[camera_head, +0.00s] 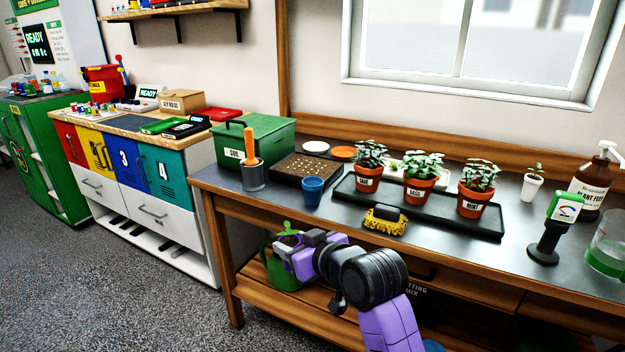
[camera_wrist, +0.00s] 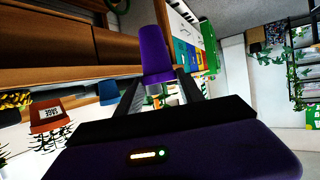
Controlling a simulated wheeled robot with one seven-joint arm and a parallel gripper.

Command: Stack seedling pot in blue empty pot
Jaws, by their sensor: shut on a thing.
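My gripper (camera_wrist: 160,92) is shut on a purple pot (camera_wrist: 155,48), seen between the fingers in the wrist view, which looks upside down. In the head view, small green leaves (camera_head: 288,230) rise above my gripper, so this looks like the seedling pot, held roughly upright in front of the workbench; the gripper hides most of it there. The blue empty pot (camera_head: 313,190) stands upright near the bench's front edge, beyond and slightly right of my gripper. It also shows in the wrist view (camera_wrist: 108,92). The held pot is apart from it.
An orange-handled tool in a grey holder (camera_head: 253,178) stands left of the blue pot, with a seed tray (camera_head: 310,168) behind. A white pot with a seedling (camera_head: 531,188) stands far right.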

